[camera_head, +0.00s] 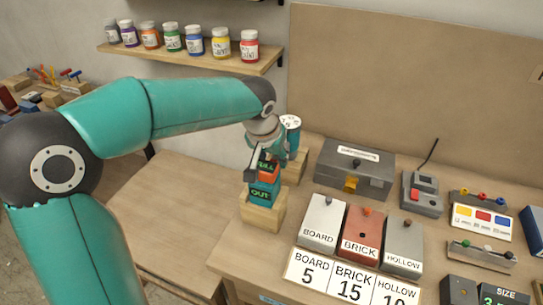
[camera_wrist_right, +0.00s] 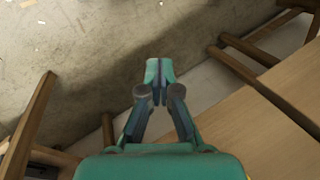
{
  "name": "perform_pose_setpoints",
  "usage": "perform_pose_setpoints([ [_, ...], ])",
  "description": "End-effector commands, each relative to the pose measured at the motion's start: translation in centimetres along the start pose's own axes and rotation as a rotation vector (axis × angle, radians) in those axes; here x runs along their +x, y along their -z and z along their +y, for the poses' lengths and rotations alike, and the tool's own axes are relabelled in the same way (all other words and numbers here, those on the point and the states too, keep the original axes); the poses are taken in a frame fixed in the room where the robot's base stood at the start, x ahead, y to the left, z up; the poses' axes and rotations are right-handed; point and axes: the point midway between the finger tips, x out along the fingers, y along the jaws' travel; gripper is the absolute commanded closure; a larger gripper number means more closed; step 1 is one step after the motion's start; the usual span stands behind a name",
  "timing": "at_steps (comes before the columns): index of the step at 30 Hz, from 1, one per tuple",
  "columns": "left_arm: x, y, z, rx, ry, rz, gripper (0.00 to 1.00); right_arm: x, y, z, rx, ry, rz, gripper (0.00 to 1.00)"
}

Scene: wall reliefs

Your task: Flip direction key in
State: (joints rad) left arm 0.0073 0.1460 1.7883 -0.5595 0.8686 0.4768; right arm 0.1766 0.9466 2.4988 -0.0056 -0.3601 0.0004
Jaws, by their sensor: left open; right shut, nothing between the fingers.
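The direction key is a small block with a teal lower face marked OUT (camera_head: 261,193) and an orange-red part (camera_head: 268,166) above it. It stands on a wooden base (camera_head: 263,214) at the table's left edge. My left gripper (camera_head: 262,163) is at the upper part of the key, with a dark finger beside it. It is open; the gripper hides part of the key's top, and I cannot tell whether it touches. My right gripper (camera_wrist_right: 160,72) is shut and empty in the right wrist view, over the floor and away from the key.
Right of the key stand grey, red and grey boxes with BOARD, BRICK (camera_head: 361,235) and HOLLOW labels. A grey box (camera_head: 355,168) stands behind them, and a white-topped cylinder (camera_head: 290,122) is just behind my left gripper. A shelf of paint jars (camera_head: 194,41) hangs at the back left.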

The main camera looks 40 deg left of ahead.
Motion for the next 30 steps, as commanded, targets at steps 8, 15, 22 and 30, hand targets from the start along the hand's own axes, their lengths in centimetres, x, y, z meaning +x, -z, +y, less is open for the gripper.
perform_pose_setpoints([
  [8, 0.0, 0.0, 0.0, 0.001, 0.000, 0.000, 0.66, 0.0, 0.0, 0.0, 0.000, 0.000, 0.000, 1.00],
  [15, 0.0, 0.0, 0.1, 0.001, -0.001, 0.000, 1.00, 0.0, 0.0, 0.0, 0.000, 0.000, 0.000, 1.00],
  [22, -0.2, 0.2, 0.1, 0.001, 0.000, -0.019, 1.00, -0.7, 0.0, -0.3, 0.000, 0.000, 0.000, 1.00],
  [30, -0.4, 0.8, 0.0, -0.001, 0.002, -0.183, 1.00, -5.0, 0.0, -1.8, 0.000, 0.000, 0.000, 1.00],
])
